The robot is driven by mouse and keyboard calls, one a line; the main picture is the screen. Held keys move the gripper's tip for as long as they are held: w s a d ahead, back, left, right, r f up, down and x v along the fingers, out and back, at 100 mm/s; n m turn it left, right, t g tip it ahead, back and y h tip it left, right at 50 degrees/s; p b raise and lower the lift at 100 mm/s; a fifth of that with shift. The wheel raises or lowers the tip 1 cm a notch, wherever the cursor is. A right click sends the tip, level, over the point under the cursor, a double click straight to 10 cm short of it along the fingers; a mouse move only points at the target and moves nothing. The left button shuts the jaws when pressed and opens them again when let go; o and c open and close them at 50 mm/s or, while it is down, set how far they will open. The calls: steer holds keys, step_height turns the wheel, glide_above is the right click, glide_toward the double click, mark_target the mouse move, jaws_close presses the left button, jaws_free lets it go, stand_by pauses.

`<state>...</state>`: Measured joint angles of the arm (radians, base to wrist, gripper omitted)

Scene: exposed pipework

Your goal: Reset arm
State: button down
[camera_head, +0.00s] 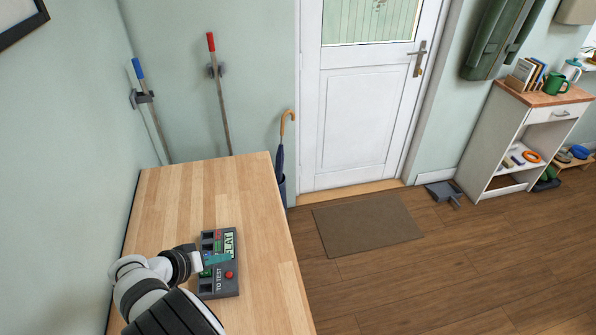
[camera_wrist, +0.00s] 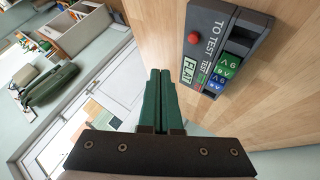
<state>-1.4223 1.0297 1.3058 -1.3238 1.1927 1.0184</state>
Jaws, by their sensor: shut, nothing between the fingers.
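My gripper (camera_head: 214,258) is at the end of my white and dark arm, low over the wooden table (camera_head: 250,200). In the wrist view its two green fingers (camera_wrist: 159,92) lie side by side, shut with nothing between them. A dark grey battery tester (camera_head: 229,275) lies on the table beside the fingers, partly covered by them in the head view. It has a red button, "TO TEST" lettering and a small screen reading "FLAT". It also shows in the wrist view (camera_wrist: 240,20), apart from the fingers. Whether the fingers touch it is unclear.
The far and right parts of the table are clear. Beyond it are an umbrella (camera_head: 281,165), a white door (camera_head: 355,110), a brown doormat (camera_head: 367,223) and a white shelf unit (camera_head: 505,140). Two long-handled tools, one red-topped (camera_head: 219,100), one blue-topped (camera_head: 142,80), hang on the wall.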

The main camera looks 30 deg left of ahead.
steer(key=w+d+r+m+g+h, duration=0.2)
steer(key=w+d+r, duration=0.2)
steer(key=d, duration=0.4)
steer(key=w+d+r+m+g+h, duration=0.1)
steer(key=w+d+r+m, duration=0.1)
steer(key=w+d+r, duration=0.45)
steer(key=s+d+r+m+g, duration=0.1)
steer(key=d+r+m+g, duration=0.1)
steer(key=d, duration=0.7)
steer(key=s+d+r+m+g, duration=0.2)
steer(key=d, duration=0.7)
steer(key=s+d+r+m+g+y, duration=0.2)
steer(key=s+d+m+g, duration=0.1)
steer(key=s+d, duration=0.75)
steer(key=s+d+m+y, duration=0.1)
steer(key=s+m+y, duration=0.1)
steer(key=s, duration=0.5)
steer(key=shift+s+d+f+m+t+y, duration=0.3)
steer(key=shift+m+y, duration=0.1)
steer(key=shift+y, duration=0.3)
